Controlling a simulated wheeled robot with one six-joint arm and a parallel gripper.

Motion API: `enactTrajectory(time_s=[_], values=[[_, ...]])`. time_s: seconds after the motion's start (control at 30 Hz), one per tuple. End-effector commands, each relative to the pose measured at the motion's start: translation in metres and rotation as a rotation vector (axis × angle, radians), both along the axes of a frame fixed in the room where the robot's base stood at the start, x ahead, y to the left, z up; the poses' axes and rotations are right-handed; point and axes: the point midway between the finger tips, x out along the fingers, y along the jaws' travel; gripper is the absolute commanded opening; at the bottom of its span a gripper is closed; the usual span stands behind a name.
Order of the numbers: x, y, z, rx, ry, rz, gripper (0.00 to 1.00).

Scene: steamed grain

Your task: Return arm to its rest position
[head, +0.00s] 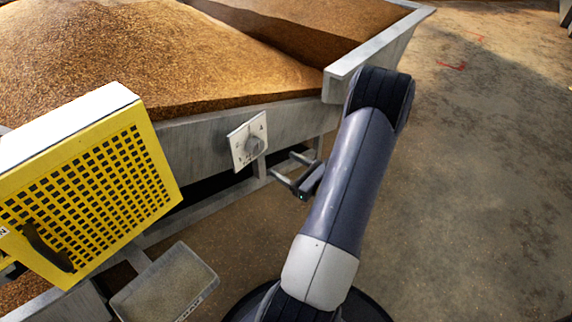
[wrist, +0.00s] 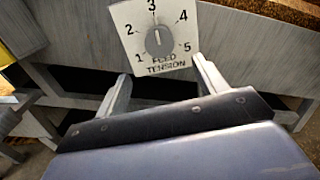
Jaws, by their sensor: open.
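My gripper (head: 286,169) is open and empty in the head view, in front of the grey side wall of the grain bin. My dark blue arm reaches up and bends over at the bin's corner. In the wrist view the two fingers of my gripper (wrist: 160,80) stand apart, with a white dial plate (wrist: 179,22) beyond and between them. The plate reads "FEED TENSION" with numbers 1 to 5. Its grey knob (wrist: 159,41) points up, towards the 3. The dial also shows in the head view (head: 239,158), left of my gripper, with a gap between them.
The grey metal bin (head: 300,118) holds heaped brown grain (head: 150,60). A yellow perforated guard (head: 95,190) with a black handle stands at the left. A grey tray-like plate (head: 165,285) sits low at the front left. The floor (head: 480,180) on the right is clear.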

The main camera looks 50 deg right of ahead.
Motion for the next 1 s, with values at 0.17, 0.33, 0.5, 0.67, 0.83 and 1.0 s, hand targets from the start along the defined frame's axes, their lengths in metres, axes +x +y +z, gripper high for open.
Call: enactTrajectory(time_s=[0.17,0.33,0.5,0.67,0.83,1.0], values=[[0.002,0.0,0.0,0.0,0.0,0.0,0.68],[0.014,0.001,-0.001,-0.002,0.001,0.003,0.68],[0.04,0.004,-0.002,-0.003,0.0,0.005,0.68],[0.067,0.006,-0.002,-0.003,-0.001,0.005,0.68],[0.092,0.008,-0.001,-0.003,0.0,0.004,0.68],[0.108,0.009,0.0,-0.002,-0.001,0.001,0.68]])
